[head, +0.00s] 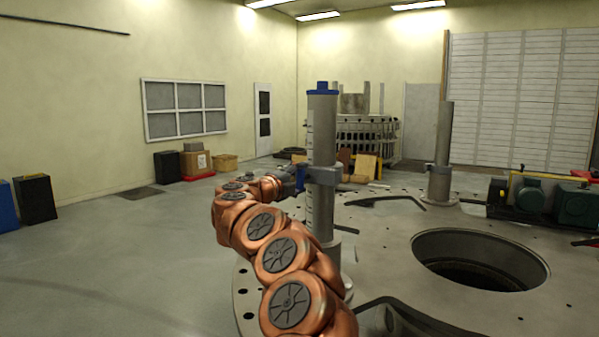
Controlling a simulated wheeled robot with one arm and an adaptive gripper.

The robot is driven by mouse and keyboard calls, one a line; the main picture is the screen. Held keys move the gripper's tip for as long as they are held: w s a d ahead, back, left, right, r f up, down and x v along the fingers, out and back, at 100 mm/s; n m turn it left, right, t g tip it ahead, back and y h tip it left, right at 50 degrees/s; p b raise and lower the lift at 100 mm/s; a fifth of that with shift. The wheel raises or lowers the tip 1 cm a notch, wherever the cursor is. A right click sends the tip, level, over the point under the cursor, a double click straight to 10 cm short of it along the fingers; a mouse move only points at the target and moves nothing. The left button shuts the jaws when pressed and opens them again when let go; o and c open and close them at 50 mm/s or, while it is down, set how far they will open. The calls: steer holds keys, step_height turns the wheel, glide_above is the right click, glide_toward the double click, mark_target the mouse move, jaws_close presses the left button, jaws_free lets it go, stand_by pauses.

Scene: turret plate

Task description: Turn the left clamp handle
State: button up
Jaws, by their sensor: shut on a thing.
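The left post (322,125) stands upright on the turret plate (385,235), with a blue cap and a scale of marks down its side. A grey clamp (323,175) sits around the post at mid-height. A small blue part, which looks like the left clamp handle (301,177), shows at the clamp's left side. My gripper (293,183) is at that side, shut on the handle; its fingertips are small and partly hidden by my copper arm, so the exact grip is unclear.
A second post (442,145) with its own clamp stands farther right. A large round hole (480,262) opens in the plate. Green motors (530,195) stand at the right edge. Boxes (195,160) lie by the left wall.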

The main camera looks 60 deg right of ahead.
steer(key=shift+n+p, duration=0.35)
steer(key=shift+n, duration=0.25)
steer(key=o, duration=1.2)
steer(key=shift+c, duration=0.2)
steer(key=a, duration=1.2)
steer(key=shift+w, duration=0.15)
